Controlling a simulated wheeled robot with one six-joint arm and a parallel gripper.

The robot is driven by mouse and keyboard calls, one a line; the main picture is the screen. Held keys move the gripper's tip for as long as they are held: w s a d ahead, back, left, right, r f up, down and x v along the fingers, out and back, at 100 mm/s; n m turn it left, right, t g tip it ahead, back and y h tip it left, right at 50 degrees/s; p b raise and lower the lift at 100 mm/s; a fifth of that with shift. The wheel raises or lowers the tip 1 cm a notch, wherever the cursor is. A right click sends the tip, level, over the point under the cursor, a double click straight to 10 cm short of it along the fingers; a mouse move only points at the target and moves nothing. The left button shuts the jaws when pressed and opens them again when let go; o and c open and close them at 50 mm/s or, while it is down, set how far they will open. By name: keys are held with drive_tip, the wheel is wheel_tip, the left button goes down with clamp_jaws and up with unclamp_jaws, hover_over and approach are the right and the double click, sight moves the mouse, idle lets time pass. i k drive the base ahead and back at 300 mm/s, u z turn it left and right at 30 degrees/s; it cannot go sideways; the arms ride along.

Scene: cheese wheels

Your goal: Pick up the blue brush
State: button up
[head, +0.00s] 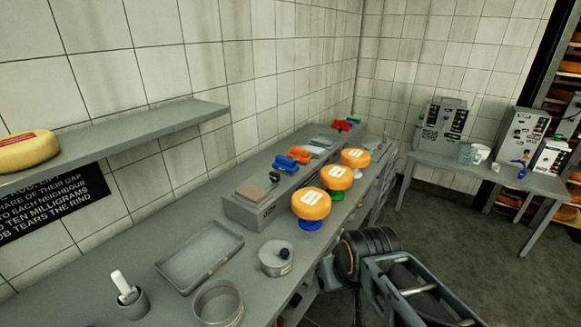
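A small blue object (285,163) that may be the blue brush lies beside orange ones on the grey raised ledge at the back of the long bench. At this size I cannot make out bristles. Another small blue item (521,171) is on the side table at the right, also too small to identify. My arm shows at the lower right, over the bench's front edge. I do not see my gripper's fingers in the head view.
The long grey bench (90,262) carries orange cheese wheels (311,204) on coloured stands along its front, near the ledge (258,213). A shallow tray (199,254), a lidded round tin (277,259) and an open round pan (217,304) stand nearer. Grey floor (450,225) is clear between bench and side table.

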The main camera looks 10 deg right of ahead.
sight(284, 165)
drive_tip(key=z, duration=1.25)
drive_tip(key=i, duration=2.35)
drive_tip(key=u, duration=3.15)
